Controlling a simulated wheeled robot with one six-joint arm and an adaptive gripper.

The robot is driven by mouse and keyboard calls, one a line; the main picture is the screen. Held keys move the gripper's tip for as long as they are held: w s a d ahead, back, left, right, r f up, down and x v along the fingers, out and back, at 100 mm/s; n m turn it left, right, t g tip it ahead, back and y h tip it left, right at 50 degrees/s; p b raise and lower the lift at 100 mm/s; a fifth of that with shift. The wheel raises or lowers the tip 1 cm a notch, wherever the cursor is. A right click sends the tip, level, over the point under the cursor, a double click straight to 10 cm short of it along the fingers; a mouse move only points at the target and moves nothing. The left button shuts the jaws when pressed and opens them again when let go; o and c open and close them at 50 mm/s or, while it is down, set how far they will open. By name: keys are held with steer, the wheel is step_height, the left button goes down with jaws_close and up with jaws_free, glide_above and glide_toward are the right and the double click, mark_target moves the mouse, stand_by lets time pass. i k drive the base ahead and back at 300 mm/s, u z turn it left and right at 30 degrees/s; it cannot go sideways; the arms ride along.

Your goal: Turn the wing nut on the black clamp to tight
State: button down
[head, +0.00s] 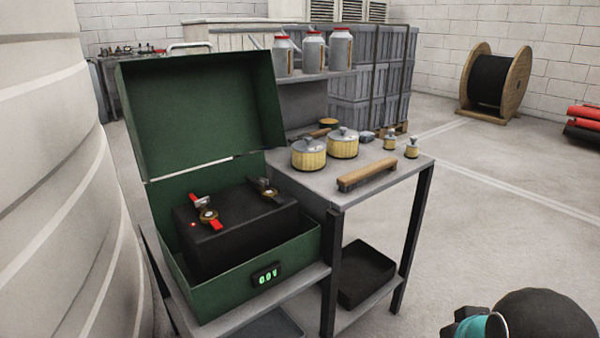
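A black battery (245,232) sits inside an open green box (212,290). Two clamps are on top of the battery. The front left one has red parts and a brass-coloured wing nut (208,215). The black clamp (268,188) is at the back right, with a brass-coloured piece and a grey wing-like top. It is too small to tell how tight its wing nut is. My gripper is not in view; only a dark and teal part of my arm shows at the lower right, well away from the box.
The box's raised lid (200,105) stands behind the battery. A green-lit display (266,274) is on the box front. To the right, a grey bench (322,190) holds yellow pots (309,155), a wood-backed brush (367,175) and small jars.

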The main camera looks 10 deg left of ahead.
mark_target(261, 181)
steer(key=z, duration=0.05)
steer(key=k, duration=1.2)
steer(key=u, duration=0.75)
steer(key=i, duration=0.7)
steer(key=u, duration=0.5)
steer(key=i, duration=0.8)
steer(key=z, duration=0.3)
